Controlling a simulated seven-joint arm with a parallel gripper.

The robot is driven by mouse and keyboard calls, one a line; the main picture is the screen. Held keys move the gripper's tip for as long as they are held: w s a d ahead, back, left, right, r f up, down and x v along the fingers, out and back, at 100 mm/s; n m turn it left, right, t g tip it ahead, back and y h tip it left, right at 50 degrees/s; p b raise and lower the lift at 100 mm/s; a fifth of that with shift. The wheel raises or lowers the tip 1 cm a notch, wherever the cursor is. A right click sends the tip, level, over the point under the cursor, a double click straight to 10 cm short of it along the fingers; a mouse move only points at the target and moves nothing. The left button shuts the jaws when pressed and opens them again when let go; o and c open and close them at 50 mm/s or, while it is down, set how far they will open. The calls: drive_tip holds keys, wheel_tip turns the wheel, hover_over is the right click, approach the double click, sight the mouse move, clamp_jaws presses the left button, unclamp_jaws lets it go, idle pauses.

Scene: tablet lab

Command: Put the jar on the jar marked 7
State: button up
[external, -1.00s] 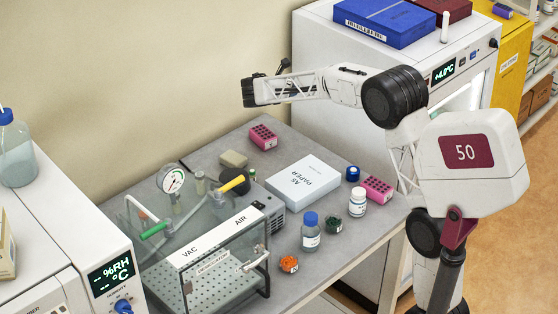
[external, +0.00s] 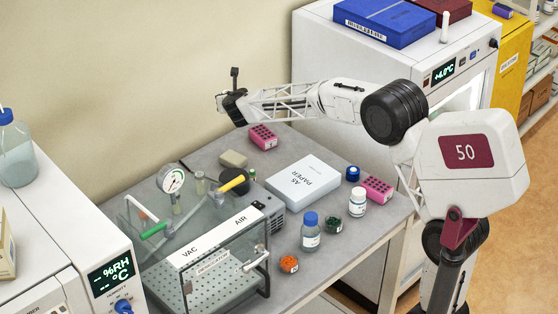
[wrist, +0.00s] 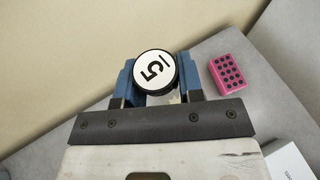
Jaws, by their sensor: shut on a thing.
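My gripper (wrist: 156,80) is shut on a jar with a round white lid (wrist: 154,70) that has a black rim and reads 5. The blue fingers grip it on both sides, and its body is mostly hidden under the lid. In the external view my gripper (external: 230,106) is high at the back, near the wall and left of the pink rack. Small jars stand on the bench's front right: one with orange contents (external: 289,264) and one with dark green contents (external: 333,225). Their marks are too small to read, so I cannot tell which is 7.
A pink rack (external: 263,137) stands at the back, and another (external: 377,188) at the right. A white paper box (external: 303,184), a blue-capped bottle (external: 311,232) and a white bottle (external: 357,201) are near the jars. A clear vacuum chamber (external: 216,245) fills the bench's front left.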

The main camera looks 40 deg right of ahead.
drive_tip(key=s+a+r+n+g+y, duration=0.15)
drive_tip(key=s+a+n+y, duration=0.25)
drive_tip(key=a+n+y, duration=0.75)
drive_tip(key=s+a+n+g+y, duration=0.3)
drive_tip(key=a+n+y, duration=0.2)
drive_tip(key=a, duration=1.3)
drive_tip(key=shift+m, duration=0.25)
drive_tip(key=shift+f, duration=2.3)
drive_tip(key=shift+f, duration=3.15)
drive_tip(key=shift+f, duration=0.1)
drive_tip(key=shift+f, duration=1.75)
drive_tip(key=shift+f, duration=0.15)
